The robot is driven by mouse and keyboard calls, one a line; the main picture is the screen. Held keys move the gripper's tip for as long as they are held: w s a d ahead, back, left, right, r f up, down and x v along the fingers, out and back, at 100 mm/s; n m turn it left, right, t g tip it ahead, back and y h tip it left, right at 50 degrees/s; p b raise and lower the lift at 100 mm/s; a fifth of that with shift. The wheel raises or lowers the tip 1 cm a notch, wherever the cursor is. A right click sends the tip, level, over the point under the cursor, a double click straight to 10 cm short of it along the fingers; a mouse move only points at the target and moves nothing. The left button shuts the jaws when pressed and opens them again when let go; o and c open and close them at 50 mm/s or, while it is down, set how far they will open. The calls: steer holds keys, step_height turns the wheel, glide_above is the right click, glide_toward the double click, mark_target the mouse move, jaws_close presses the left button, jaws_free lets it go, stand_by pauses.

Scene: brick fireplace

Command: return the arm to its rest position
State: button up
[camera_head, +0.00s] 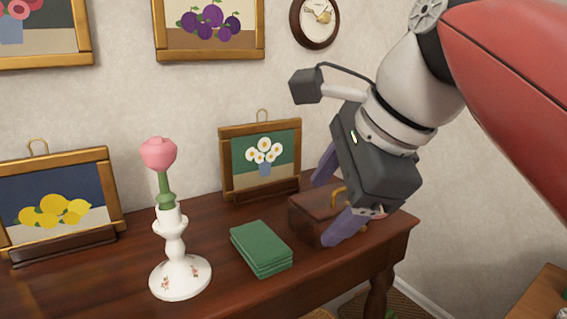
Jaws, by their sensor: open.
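My gripper (335,200) hangs from my arm on the right side of the head view, its two purple-grey fingers spread apart and pointing down. It is open, with nothing seen held between the fingers. The gripper body and fingers hide part of the box. I cannot tell whether a finger touches it.
The wooden table (222,296) bears a green stack (261,249), a white candlestick (178,272) with a pink flower-like top (158,154), a daisy picture (226,160) and a lemon picture (55,215). Another wooden surface (543,300) is at lower right.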

steer(key=s+d+f+n+h, duration=0.1)
steer(key=d+f+n, duration=0.2)
steer(key=f, duration=0.6)
steer(key=s+d+f+n+h, duration=0.1)
steer(key=s+d+f+n, duration=0.1)
steer(key=f+n, duration=0.5)
steer(key=s+d+f+n+h, duration=0.1)
steer(key=d+f+n, duration=0.3)
steer(key=f, duration=0.7)
steer(key=shift+s+d+n+t+h, duration=0.2)
steer(key=shift+d+n+t+h, duration=0.3)
steer(key=shift+n, duration=0.6)
